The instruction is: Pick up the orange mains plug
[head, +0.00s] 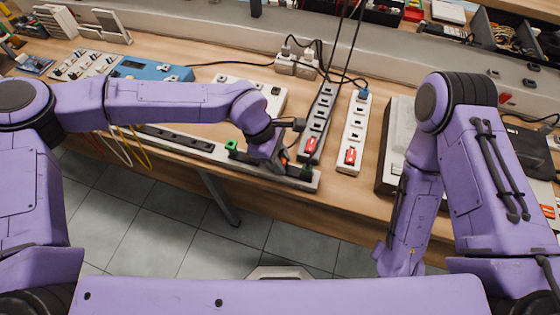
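A small orange patch (285,156), which looks like part of the orange mains plug, shows beside my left gripper (283,148). The gripper hides most of it. My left gripper reaches down over the right part of a long power strip (215,153) along the bench's front edge. Its fingers are small and partly hidden, so I cannot tell whether they are open, shut or touching the plug. My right arm hangs down at the right, in front of the bench, and its fingers are not visible.
A green plug (231,146) sits on the same strip. A dark power strip (318,118) and a white one (353,132), with red switches, stand close to the right. Black cables hang behind them. A grey box (398,135) is further right.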

